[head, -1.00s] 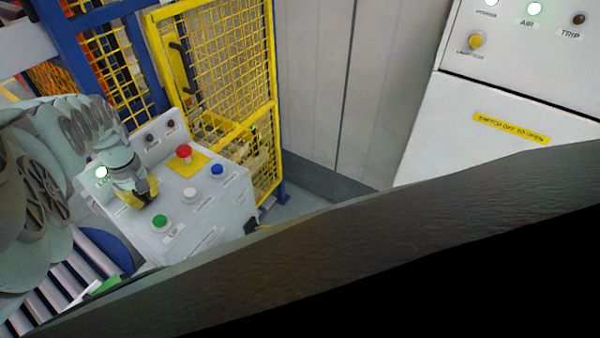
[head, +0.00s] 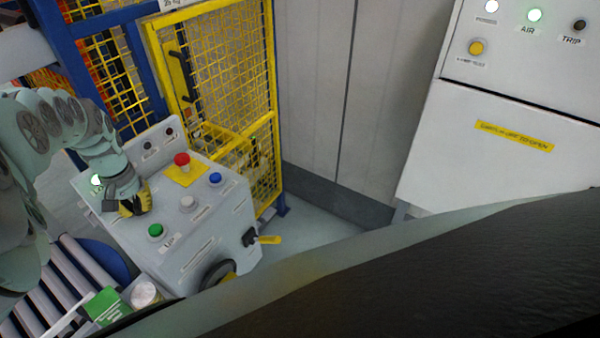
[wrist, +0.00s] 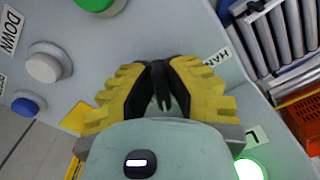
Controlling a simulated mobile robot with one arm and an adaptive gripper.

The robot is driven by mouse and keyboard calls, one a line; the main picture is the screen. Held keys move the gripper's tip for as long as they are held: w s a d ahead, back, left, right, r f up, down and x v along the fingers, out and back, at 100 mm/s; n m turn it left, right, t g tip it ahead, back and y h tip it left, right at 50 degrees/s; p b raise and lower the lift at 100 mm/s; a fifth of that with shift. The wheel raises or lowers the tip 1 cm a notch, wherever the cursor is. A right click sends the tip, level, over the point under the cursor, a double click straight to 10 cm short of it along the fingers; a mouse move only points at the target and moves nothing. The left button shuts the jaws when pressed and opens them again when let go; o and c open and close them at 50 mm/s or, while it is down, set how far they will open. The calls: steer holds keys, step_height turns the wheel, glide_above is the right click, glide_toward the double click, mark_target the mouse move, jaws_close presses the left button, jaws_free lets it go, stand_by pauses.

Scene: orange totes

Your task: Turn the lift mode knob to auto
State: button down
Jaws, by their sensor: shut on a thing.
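The lift control box (head: 205,235) has a light grey sloped top panel. My gripper (head: 133,208) is low over its left part, left of the green button (head: 155,230). In the wrist view, the yellow-padded fingers of my gripper (wrist: 160,72) are shut on a small black knob (wrist: 161,88) on the panel. The fingers hide most of the knob, so its setting is unclear. A partly covered label starting "HAN" (wrist: 218,57) is right of the fingers. I cannot see an auto label.
A white button (head: 188,203), a blue button (head: 215,179) and a red stop button (head: 182,160) stand up from the panel. A yellow mesh fence (head: 215,70) is behind the box. Rollers (head: 75,275) lie at lower left.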

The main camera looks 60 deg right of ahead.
steer(key=shift+w+a+m+b, duration=0.15)
steer(key=shift+m+b, duration=0.4)
steer(key=shift+m, duration=0.55)
steer(key=c, duration=1)
jaws_free()
steer(key=shift+r, duration=0.1)
